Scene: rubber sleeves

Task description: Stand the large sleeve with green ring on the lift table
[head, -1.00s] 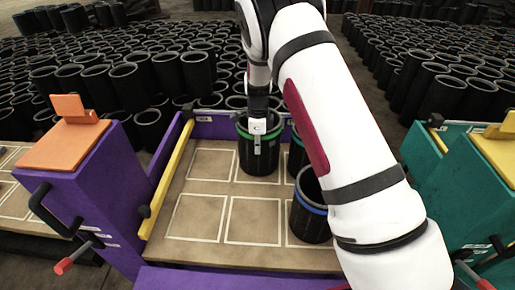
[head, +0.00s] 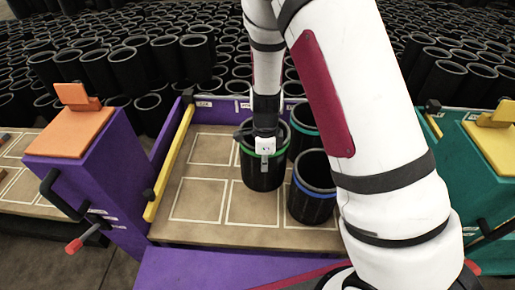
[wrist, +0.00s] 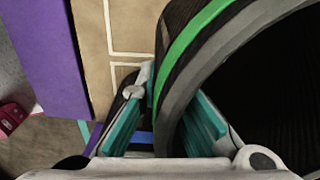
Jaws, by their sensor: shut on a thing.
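The large sleeve with green ring (head: 262,174) is a black, open-topped tube, upright over the purple station's tan board (head: 188,233). My gripper (head: 267,148) is shut on its near wall, one finger inside and one outside. In the wrist view my gripper's teal pads (wrist: 168,98) straddle the wall of the green-ringed sleeve (wrist: 178,42). Whether its base touches the board is unclear. Which surface is the lift table I cannot tell.
A blue-ringed sleeve (head: 313,204) stands close at its right, and a teal-ringed sleeve (head: 303,122) behind right. A yellow bar (head: 170,165) runs along the board's left side. Board cells at the left are empty. A teal station (head: 485,190) stands at right.

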